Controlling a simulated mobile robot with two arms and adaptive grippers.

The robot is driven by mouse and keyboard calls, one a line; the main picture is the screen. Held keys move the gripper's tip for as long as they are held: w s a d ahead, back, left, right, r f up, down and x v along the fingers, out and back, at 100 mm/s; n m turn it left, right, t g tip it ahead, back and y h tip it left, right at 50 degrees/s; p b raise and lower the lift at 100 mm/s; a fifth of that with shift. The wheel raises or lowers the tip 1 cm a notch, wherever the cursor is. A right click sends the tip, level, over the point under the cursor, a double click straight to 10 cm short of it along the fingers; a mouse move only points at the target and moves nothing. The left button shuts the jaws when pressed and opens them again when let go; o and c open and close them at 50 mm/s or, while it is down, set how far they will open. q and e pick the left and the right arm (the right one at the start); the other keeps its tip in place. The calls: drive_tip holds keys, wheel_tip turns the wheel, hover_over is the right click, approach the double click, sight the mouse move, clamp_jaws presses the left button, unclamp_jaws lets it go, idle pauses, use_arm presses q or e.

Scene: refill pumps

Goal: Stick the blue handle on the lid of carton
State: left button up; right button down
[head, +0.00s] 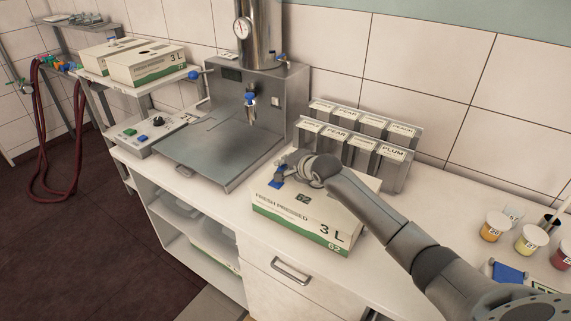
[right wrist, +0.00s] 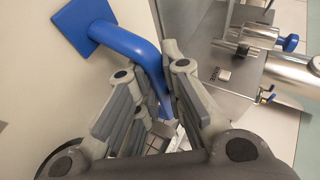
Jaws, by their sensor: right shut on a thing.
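The carton (head: 310,215), white and green with "3 L" and "62" on it, stands on the counter. The blue handle (head: 276,183) is at the left part of the carton's lid. My right gripper (head: 283,175) is over the lid with its fingers around the handle. In the right wrist view the handle's bar (right wrist: 140,46) runs between the fingers (right wrist: 160,105), which are shut on it. Its square end plate (right wrist: 88,25) lies close along a pale surface; I cannot tell whether it touches. The arm hides part of the lid. My left gripper is not in view.
A steel filling machine (head: 245,110) with a blue tap (head: 250,100) stands left of the carton. Behind the carton is a rack of labelled boxes (head: 360,135). Small jars (head: 530,239) and a blue piece (head: 509,272) are at right. Two cartons (head: 145,64) sit on a shelf at left.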

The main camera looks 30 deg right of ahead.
drive_tip(key=c, duration=1.5)
unclamp_jaws()
drive_tip(key=shift+f, duration=0.3)
drive_tip(key=shift+o, duration=0.2)
drive_tip(key=shift+s+r, duration=0.1)
drive_tip(key=a+v, duration=0.1)
drive_tip(key=v, duration=1.1)
wheel_tip(320, 180, up, 7)
drive_tip(key=d+p, duration=0.1)
drive_tip(key=p, duration=0.7)
drive_tip(key=shift+a, duration=0.1)
